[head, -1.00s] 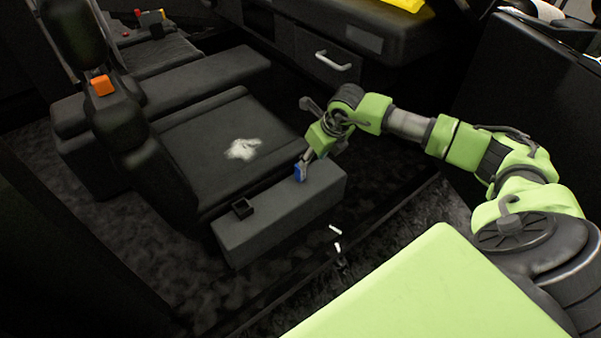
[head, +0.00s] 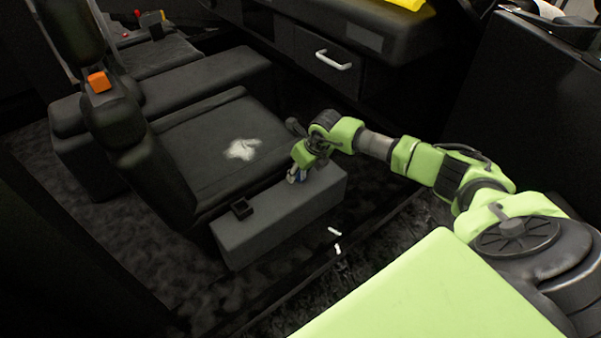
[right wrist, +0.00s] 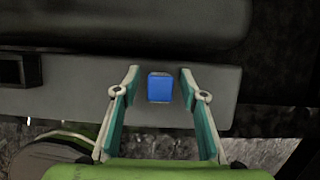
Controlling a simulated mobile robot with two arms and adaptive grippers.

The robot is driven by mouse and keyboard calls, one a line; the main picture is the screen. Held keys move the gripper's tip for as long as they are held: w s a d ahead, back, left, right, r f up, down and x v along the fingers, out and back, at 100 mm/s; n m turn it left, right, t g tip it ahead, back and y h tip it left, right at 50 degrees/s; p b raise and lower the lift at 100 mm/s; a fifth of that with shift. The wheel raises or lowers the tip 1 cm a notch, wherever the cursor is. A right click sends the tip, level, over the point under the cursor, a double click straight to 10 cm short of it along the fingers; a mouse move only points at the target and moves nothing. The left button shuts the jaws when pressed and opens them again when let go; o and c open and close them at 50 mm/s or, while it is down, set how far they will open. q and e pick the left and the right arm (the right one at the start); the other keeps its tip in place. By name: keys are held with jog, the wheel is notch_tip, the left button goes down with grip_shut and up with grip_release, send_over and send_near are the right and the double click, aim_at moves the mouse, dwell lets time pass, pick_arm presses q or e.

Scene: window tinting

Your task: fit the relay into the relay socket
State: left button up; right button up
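The relay is a small blue block (right wrist: 160,88) standing on the grey ledge in front of the seat. In the right wrist view it lies between the tips of my right gripper (right wrist: 160,82), with a gap on each side. In the head view my right gripper (head: 296,175) is low over the ledge's right part and mostly hides the relay. The relay socket is a small black open box (head: 242,208) on the ledge's left part; it also shows at the left edge of the right wrist view (right wrist: 18,70). My left gripper is out of view.
The grey ledge (head: 265,225) is clear between socket and relay. The black seat cushion (head: 195,150), with a white patch (head: 241,149), rises behind it. Two small white pieces (head: 335,232) lie on the dark floor in front. A drawer with a pale handle (head: 333,60) stands behind.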

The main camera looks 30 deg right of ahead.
grip_shut()
jog(key=shift+r, duration=0.1)
jog(key=shift+r, duration=0.25)
jog(key=r, duration=0.3)
jog(key=shift+s+r+p, duration=0.15)
jog(key=shift+s+p, duration=0.1)
jog(key=shift+p, duration=0.15)
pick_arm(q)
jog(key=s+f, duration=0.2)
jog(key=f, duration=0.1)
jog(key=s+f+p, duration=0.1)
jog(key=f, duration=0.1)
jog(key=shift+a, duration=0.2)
pick_arm(e)
jog(key=s+a+r, duration=0.2)
jog(key=s+r, duration=0.7)
jog(key=s, duration=0.4)
jog(key=shift+s+a, duration=0.15)
jog(key=shift+a, duration=0.15)
